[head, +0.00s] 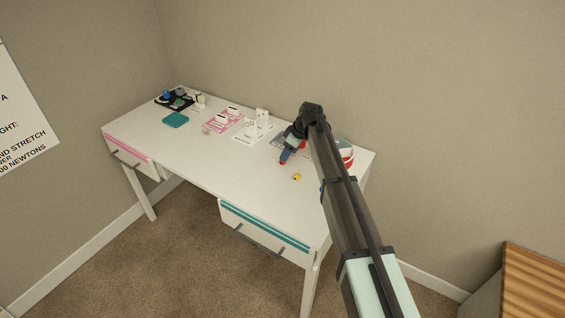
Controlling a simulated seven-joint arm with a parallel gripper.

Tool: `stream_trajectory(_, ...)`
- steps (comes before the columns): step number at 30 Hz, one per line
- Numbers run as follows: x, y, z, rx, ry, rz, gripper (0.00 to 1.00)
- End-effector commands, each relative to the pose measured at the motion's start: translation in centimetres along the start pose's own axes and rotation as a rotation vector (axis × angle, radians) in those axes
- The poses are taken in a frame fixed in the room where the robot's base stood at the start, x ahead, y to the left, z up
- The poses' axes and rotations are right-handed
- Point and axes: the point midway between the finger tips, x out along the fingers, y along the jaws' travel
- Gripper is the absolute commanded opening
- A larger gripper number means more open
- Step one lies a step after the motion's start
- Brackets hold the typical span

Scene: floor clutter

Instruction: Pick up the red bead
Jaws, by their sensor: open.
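My gripper (287,153) is over the right part of the white desk, pointing down toward its top, with its jaws open. A small red spot (282,162) shows right at its fingertips. It may be the red bead, but it is too small to tell bead from fingertip, or whether it lies between the fingers. A small yellow piece (297,177) lies on the desk just right of and nearer than the fingertips. My arm crosses the right side of the desk and hides part of it.
The white desk (190,150) stands against the wall. A red and white object (347,154) is partly behind my arm. White pieces on cards (250,128), a teal square (176,120) and a black tray (163,101) lie to the left. The desk's front middle is clear.

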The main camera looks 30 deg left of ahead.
Motion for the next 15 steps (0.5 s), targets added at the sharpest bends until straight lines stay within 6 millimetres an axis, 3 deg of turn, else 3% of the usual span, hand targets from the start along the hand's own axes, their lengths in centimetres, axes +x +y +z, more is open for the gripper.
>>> stream_trajectory(9, 3.9, -0.2, 0.1, -0.001, -0.001, -0.001, 0.55)
stream_trajectory(15, 4.2, -0.2, 0.1, 0.0, 0.0, 0.001, 0.55)
